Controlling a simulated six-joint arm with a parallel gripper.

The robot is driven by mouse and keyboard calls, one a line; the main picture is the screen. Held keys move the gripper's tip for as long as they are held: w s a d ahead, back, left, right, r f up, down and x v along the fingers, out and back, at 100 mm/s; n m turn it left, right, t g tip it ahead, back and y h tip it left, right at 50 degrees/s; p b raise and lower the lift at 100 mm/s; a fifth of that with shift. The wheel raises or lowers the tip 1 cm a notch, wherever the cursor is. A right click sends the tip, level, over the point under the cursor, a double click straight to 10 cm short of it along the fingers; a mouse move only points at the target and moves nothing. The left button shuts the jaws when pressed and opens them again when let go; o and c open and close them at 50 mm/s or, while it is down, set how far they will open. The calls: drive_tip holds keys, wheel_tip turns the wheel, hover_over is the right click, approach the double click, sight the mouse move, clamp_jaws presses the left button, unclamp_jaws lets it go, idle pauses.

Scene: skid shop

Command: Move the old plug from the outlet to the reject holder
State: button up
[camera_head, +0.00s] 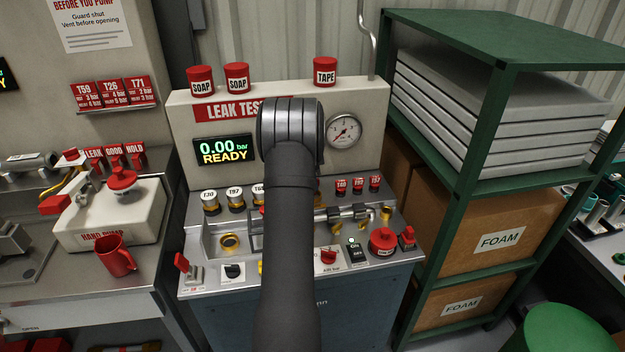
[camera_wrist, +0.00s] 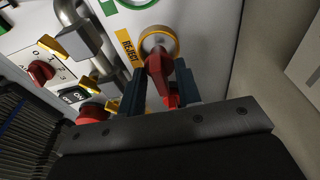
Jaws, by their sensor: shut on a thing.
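The old plug (camera_wrist: 157,66) shows in the wrist view as a red handle between the jaws of my gripper (camera_wrist: 160,84), which is shut on it. The reject holder (camera_wrist: 174,42) is a yellow ring beside a yellow REJECT label (camera_wrist: 126,47). The plug lines up with this ring and overlaps it in the picture; I cannot tell whether it is seated or just above. In the head view my arm covers the middle of the leak tester (camera_head: 180,115) and hides my gripper, the plug and the holder. I cannot make out the outlet.
In the wrist view, metal clamp parts with yellow tips (camera_wrist: 82,42) stand close left of the jaws, with a red knob (camera_wrist: 42,72) farther left.

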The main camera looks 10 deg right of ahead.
drive_tip(key=shift+f, duration=0.4)
drive_tip(key=shift+f, duration=0.4)
idle(0.4)
drive_tip(key=o, duration=0.9)
drive_tip(key=shift+c, duration=0.2)
drive_tip(key=o, duration=0.6)
drive_tip(key=shift+r, duration=0.25)
drive_tip(key=shift+r, duration=1.15)
